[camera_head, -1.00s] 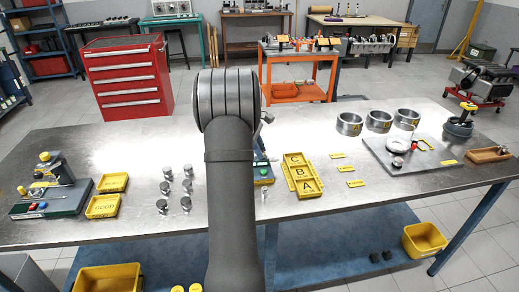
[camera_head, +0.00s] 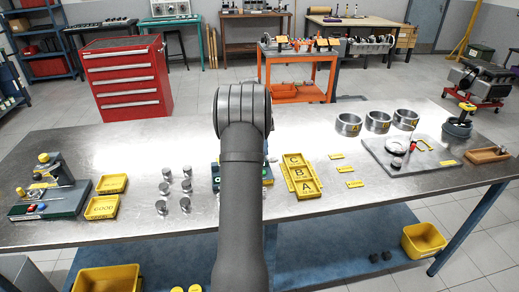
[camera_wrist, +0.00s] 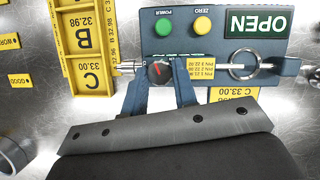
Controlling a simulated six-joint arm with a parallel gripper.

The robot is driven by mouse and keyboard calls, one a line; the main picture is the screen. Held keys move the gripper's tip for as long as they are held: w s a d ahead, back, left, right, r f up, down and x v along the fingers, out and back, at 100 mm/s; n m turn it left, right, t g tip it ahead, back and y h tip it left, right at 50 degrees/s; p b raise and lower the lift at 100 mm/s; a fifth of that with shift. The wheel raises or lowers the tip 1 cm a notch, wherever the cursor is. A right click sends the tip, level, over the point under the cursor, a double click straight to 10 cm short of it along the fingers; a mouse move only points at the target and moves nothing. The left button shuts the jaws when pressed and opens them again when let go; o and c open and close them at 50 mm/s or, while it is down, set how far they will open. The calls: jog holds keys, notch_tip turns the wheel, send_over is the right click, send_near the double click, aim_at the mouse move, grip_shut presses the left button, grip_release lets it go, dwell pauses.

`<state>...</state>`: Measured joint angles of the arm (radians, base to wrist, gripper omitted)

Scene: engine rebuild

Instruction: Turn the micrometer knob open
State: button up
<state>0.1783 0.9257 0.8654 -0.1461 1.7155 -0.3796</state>
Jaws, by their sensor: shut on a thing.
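The micrometer station (camera_wrist: 215,85) is a blue-grey box with a green POWER button, a yellow ZERO button and a display (camera_wrist: 258,23) reading OPEN. Its round dark knob (camera_wrist: 158,71) with a red mark sits on the top face. My gripper (camera_wrist: 159,76) has one finger on each side of the knob and is shut on it. A metal ring (camera_wrist: 243,64) sits to the right of the knob, in line with the metal spindle. In the head view, my arm hides the gripper and the knob; only edges of the station (camera_head: 267,174) show.
A yellow tray marked A, B, C (camera_head: 300,177) stands close to the right of the station. Several metal pistons (camera_head: 164,188) stand to its left. Farther right are three metal rings (camera_head: 378,121) and a grey plate (camera_head: 400,168). Yellow trays (camera_head: 102,207) lie at the left.

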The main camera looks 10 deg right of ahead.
jog(key=m+y, duration=0.2)
jog(key=m, duration=0.3)
jog(key=shift+d+m, duration=0.15)
jog(key=shift+m, duration=0.15)
jog(key=shift+s+d+m+t+y, duration=0.15)
jog(key=shift+m+y, duration=0.3)
jog(key=shift+m, duration=0.65)
jog(key=shift+w+a+m+t+y, duration=0.1)
jog(key=shift+m+t+y, duration=0.25)
jog(key=shift+m, duration=0.75)
jog(key=o, duration=1)
jog(key=shift+d+r, duration=0.1)
jog(key=v, duration=0.7)
